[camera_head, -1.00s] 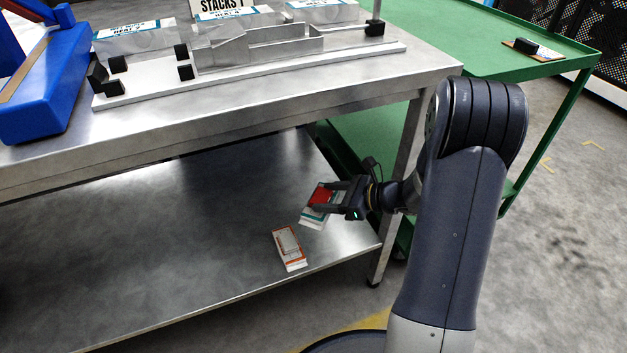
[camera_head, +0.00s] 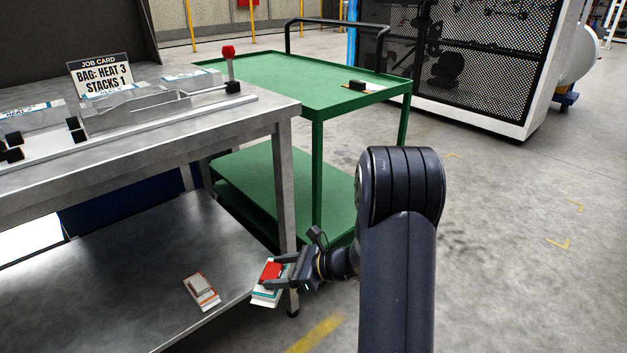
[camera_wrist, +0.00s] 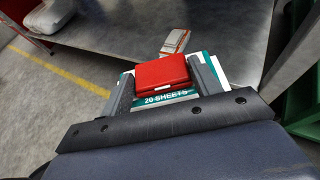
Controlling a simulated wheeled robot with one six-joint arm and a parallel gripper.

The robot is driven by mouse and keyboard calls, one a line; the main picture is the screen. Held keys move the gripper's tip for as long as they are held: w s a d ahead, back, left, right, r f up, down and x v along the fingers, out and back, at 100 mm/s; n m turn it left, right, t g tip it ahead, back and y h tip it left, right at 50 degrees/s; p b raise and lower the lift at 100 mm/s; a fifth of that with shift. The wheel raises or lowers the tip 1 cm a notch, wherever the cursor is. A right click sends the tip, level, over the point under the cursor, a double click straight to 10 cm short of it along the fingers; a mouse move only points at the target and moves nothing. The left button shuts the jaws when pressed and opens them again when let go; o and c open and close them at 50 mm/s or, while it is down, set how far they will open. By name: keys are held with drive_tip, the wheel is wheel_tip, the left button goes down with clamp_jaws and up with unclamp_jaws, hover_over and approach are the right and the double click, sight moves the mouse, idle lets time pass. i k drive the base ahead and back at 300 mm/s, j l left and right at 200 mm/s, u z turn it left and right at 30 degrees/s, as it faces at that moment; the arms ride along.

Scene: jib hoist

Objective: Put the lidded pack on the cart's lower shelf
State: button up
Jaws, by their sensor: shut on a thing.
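My gripper (camera_head: 276,272) is shut on a white-and-teal pack with a red lid-like block on top (camera_head: 268,284). In the wrist view the red block (camera_wrist: 160,72) sits between the two fingers, above the printed words "20 SHEETS". The pack is held near the right front corner of the steel table's lower shelf, beside the table leg. The green cart (camera_head: 315,85) stands behind and to the right of the table. Its lower shelf (camera_head: 262,185) looks bare where it shows; the table leg and cart post hide parts of it.
An orange-and-white pack with a grey top (camera_head: 201,290) lies on the steel table's lower shelf (camera_head: 130,290). A small black block (camera_head: 357,85) is on the cart's top. A table leg (camera_head: 284,190) stands between pack and cart. Floor to the right is clear.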

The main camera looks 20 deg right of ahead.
sight(347, 199)
drive_tip(key=i+l+z, duration=0.1)
drive_tip(key=z, duration=0.25)
drive_tip(key=i+l+z, duration=0.1)
drive_tip(key=z, duration=0.25)
drive_tip(key=i+z, duration=0.2)
drive_tip(key=z, duration=0.2)
drive_tip(key=i+l, duration=0.1)
drive_tip(key=i, duration=0.95)
